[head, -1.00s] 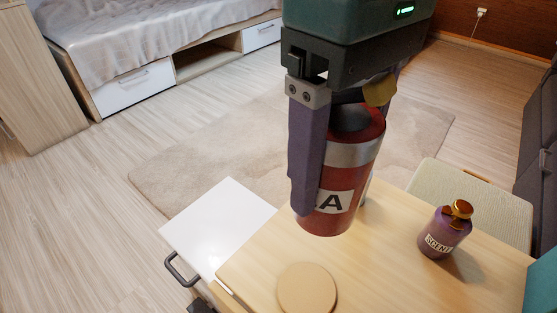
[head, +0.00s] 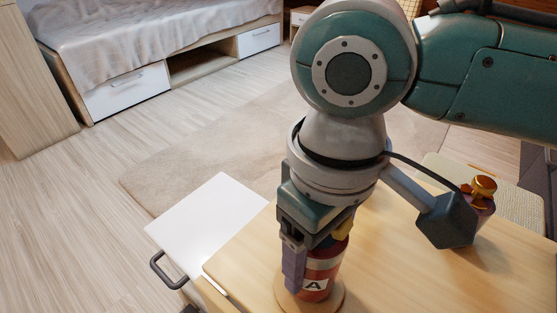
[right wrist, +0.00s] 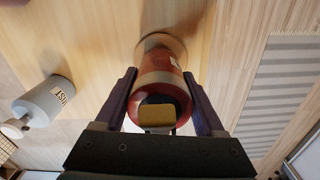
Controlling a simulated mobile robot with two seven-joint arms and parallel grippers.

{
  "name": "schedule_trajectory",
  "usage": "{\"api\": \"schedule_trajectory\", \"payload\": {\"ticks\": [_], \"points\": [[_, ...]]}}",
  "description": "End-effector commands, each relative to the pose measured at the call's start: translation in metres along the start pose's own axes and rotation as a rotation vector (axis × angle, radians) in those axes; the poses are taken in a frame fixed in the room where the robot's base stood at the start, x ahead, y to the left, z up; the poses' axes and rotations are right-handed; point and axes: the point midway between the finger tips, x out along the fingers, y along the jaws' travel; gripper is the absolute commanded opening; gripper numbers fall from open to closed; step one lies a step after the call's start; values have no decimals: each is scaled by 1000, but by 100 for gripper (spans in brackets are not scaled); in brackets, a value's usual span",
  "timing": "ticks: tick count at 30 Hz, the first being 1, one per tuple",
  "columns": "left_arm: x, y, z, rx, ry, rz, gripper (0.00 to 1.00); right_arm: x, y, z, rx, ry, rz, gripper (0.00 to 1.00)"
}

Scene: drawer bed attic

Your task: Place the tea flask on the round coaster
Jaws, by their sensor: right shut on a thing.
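The tea flask (head: 319,272) is dark red with a silver band and a white "A" label. It stands upright over the round tan coaster (head: 338,302). Its base appears on the coaster or just above it; I cannot tell which. My right gripper (head: 313,266) comes from above and is shut on the flask, with a purple finger on each side. In the right wrist view the flask (right wrist: 163,92) sits between the fingers, and the coaster's rim (right wrist: 158,38) shows around its far end. My left gripper is not in view.
The right wrist view shows a grey labelled bottle (right wrist: 45,101) at left. A white panel with a dark handle (head: 205,228) lies left of the tabletop.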

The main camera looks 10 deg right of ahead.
Motion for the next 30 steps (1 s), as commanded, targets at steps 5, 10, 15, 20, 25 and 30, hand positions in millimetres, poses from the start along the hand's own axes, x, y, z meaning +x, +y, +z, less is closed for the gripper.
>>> {"api": "schedule_trajectory", "payload": {"ticks": [5, 10, 15, 20, 25, 30], "points": [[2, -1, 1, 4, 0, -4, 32, 6, 0, 0, -1, 1, -1, 7], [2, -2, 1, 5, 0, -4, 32, 7, 0, 0, 0, 0, -1, 7], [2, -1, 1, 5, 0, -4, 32, 8, 0, 0, 0, 0, -1, 84], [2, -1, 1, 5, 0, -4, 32, 8, 0, 0, 0, 0, -1, 100], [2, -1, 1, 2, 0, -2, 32, 8, 0, 0, 0, 0, -1, 100], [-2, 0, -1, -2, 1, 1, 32, -3, 0, 0, 0, 2, 0, 100]]}}
